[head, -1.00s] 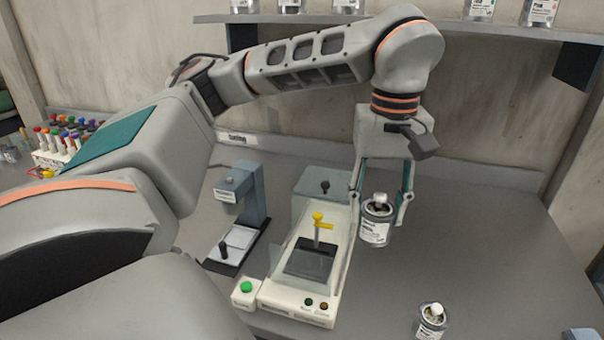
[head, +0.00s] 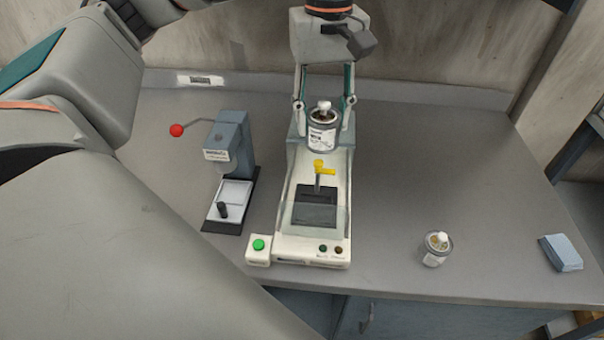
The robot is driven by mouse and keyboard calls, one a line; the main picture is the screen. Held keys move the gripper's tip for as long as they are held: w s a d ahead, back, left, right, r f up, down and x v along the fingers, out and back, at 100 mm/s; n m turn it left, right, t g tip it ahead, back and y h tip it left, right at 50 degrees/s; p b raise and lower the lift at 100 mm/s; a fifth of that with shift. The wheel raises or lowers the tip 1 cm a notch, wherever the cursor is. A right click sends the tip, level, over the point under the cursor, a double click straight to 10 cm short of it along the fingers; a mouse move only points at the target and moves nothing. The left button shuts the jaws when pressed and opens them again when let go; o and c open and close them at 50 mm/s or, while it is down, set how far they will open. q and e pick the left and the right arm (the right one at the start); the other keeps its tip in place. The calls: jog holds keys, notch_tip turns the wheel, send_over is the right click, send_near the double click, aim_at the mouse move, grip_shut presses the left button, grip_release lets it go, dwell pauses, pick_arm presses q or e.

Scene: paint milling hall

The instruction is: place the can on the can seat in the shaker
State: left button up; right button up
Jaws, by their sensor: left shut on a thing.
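My left gripper (head: 324,104) is shut on a can (head: 322,137), a small metal can with a white label and a white top piece. It holds the can upright above the back part of the shaker (head: 341,220). The shaker is a white machine with a clear cover, a yellow handle (head: 323,168) and a dark can seat (head: 316,205). The seat lies in front of the held can and is empty as far as I can see. The back of the shaker is partly hidden behind the can and fingers. My right gripper is not in view.
A blue-grey block (head: 561,252) lies at the far right. A press-like device (head: 231,150) with a red-knobbed lever stands left of the shaker. A green button box (head: 258,251) sits at the shaker's front left.

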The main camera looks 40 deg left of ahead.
aim_at(318, 150)
pick_arm(q)
jog(key=shift+a, duration=0.3)
notch_tip(318, 150, down, 20)
jog(key=shift+r, duration=0.1)
dwell(0.3)
jog(key=o, duration=0.8)
jog(key=shift+f, duration=0.2)
jog(key=o, duration=0.4)
jog(key=shift+r, duration=0.1)
notch_tip(318, 150, up, 12)
jog(key=shift+s+r, duration=0.1)
